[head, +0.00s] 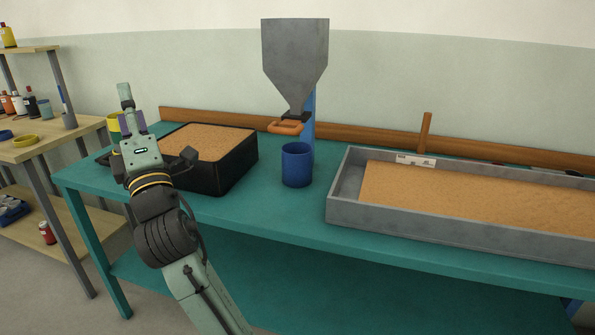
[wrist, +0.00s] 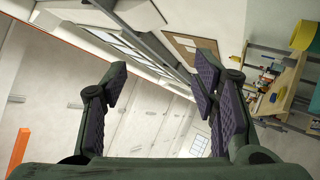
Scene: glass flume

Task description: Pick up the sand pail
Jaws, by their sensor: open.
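The blue pail (head: 296,165), which I take for the sand pail, stands upright on the teal table below the grey hopper. No handle shows on it, and its inside is mostly hidden. My gripper (head: 132,112) is raised over the left end of the table, well to the left of the pail. In the wrist view my gripper (wrist: 160,75) has its two purple-padded fingers spread with nothing between them. The pail does not show in the wrist view.
A black sand-filled box (head: 236,166) stands left of the pail. A long grey sand tray (head: 335,205) stands right. A yellow container (head: 114,128) is partly behind my gripper.

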